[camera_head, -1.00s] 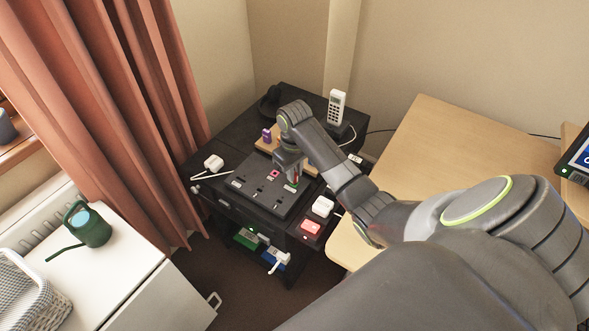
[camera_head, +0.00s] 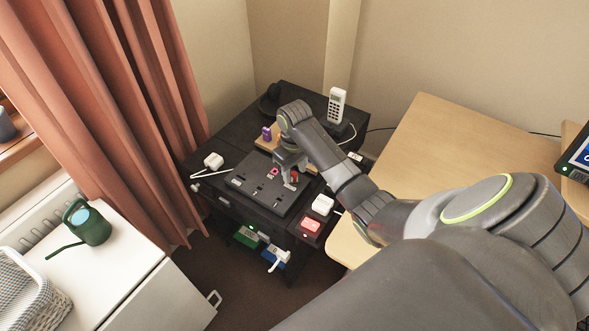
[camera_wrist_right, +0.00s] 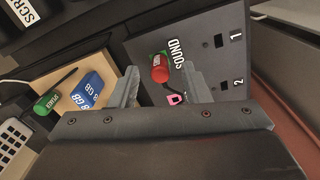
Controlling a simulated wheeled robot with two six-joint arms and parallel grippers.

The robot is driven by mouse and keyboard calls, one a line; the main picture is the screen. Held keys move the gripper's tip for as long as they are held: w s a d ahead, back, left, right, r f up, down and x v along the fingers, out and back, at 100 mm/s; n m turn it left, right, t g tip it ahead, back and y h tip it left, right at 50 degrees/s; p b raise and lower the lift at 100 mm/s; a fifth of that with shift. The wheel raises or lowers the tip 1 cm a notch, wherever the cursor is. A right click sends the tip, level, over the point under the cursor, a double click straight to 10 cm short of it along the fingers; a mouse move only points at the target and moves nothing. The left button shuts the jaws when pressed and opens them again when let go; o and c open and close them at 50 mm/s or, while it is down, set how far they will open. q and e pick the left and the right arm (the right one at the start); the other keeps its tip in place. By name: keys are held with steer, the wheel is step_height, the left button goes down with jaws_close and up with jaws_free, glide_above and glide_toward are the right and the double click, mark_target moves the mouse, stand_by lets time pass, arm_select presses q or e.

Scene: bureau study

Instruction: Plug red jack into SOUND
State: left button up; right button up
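My right gripper (camera_wrist_right: 162,84) is open, with one finger on each side of the jack and a visible gap to both. In the head view the right gripper (camera_head: 290,172) is over the right part of the panel (camera_head: 262,198), with the red jack (camera_head: 294,177) at its fingers. My left gripper is not in view.
Sockets 1 and 2 (camera_wrist_right: 221,41) and a pink-edged socket (camera_wrist_right: 174,99) share the panel. A white phone (camera_head: 336,106) and red box (camera_head: 311,227) are nearby.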

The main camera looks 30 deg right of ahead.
mark_target(294, 173)
step_height(294, 173, up, 6)
steer(key=shift+f+p, duration=0.1)
steer(key=shift+p, duration=0.2)
step_height(294, 173, up, 12)
steer(key=p, duration=1)
steer(key=shift+f+p, duration=0.2)
steer(key=shift+p, duration=0.15)
steer(key=shift+f, duration=0.1)
